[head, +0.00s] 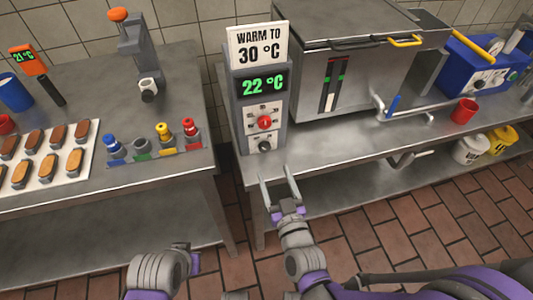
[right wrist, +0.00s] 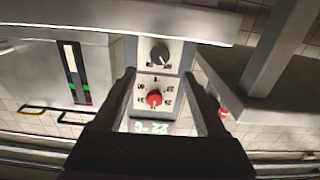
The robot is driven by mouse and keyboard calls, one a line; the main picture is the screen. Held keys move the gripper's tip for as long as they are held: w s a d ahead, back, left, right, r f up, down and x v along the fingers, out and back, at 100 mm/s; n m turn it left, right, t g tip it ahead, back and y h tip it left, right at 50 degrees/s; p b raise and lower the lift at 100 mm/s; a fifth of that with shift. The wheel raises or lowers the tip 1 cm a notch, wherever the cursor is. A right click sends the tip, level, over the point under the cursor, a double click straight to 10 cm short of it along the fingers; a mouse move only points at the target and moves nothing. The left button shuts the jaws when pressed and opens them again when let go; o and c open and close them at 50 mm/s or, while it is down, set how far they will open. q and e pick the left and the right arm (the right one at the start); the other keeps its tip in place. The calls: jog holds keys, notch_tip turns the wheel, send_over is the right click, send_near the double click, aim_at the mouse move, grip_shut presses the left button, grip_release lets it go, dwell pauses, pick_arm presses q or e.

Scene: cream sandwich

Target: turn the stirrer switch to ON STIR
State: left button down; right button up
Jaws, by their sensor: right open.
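A grey control box (head: 240,113) stands at the table's front edge, with a 22 °C display (head: 264,84). Its panel has a red knob (head: 264,122) and below it a dark knob (head: 264,146). The labels are too small to read, so I cannot tell which is the stirrer switch. My right gripper (head: 278,178) is open and empty, in front of and below the panel. In the right wrist view the picture is upside down, and the red knob (right wrist: 154,99) and dark knob (right wrist: 159,54) show between the fingers. Part of my left arm shows at the bottom; its fingers cannot be made out.
A gap separates the two tables.

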aim_at(266, 149)
jog(key=x, duration=0.8)
jog(key=shift+w+a, duration=0.1)
jog(key=shift+w, duration=0.3)
grip_shut()
